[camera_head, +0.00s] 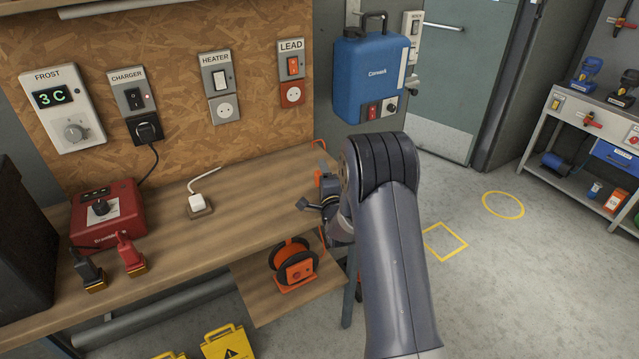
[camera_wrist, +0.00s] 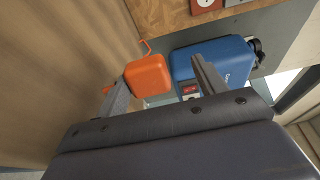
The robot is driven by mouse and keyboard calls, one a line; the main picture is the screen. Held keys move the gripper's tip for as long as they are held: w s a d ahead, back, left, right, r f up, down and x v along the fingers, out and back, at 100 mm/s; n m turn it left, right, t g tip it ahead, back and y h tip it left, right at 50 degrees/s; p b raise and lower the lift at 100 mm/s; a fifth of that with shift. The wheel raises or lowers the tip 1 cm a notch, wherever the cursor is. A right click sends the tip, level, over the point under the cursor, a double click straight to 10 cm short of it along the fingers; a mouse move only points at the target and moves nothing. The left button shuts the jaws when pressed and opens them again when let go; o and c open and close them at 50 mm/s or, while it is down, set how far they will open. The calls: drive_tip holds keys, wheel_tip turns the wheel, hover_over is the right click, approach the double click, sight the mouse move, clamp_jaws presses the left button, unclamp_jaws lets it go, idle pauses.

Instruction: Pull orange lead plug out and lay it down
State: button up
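The orange plug (camera_wrist: 148,76) is a rounded block close to the wooden bench surface, with a thin orange cord at its far end. In the head view the orange plug (camera_head: 320,179) shows only partly, at the bench's right end behind my gripper. My gripper (camera_wrist: 160,70) is open, its fingers well apart. The plug lies between and beyond the fingers, near the left one, with a clear gap to the right one. I cannot tell whether the left finger touches it. The orange LEAD socket (camera_head: 291,95) on the wall has no plug in it.
A blue case (camera_head: 368,75) hangs on the wall at right. A white plug (camera_head: 200,203) and a red charger (camera_head: 107,212) are on the bench. The bench front middle is clear.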

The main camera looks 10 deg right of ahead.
drive_tip(key=s+b, duration=0.2)
drive_tip(key=s, duration=0.7)
drive_tip(key=shift+s, duration=0.25)
drive_tip(key=shift+w+p, duration=0.55)
drive_tip(key=shift+w, duration=1.75)
drive_tip(key=shift+s, duration=0.5)
drive_tip(key=w+p, duration=0.1)
drive_tip(key=w, duration=0.6)
drive_tip(key=shift+r+p, duration=0.1)
drive_tip(key=shift+p, duration=0.2)
drive_tip(key=s, duration=0.2)
drive_tip(key=s+f+p, duration=0.1)
drive_tip(key=s, duration=0.1)
drive_tip(key=s+f+p, duration=0.1)
drive_tip(key=s, duration=0.2)
drive_tip(key=shift+a+f, duration=0.2)
drive_tip(key=shift+a, duration=0.05)
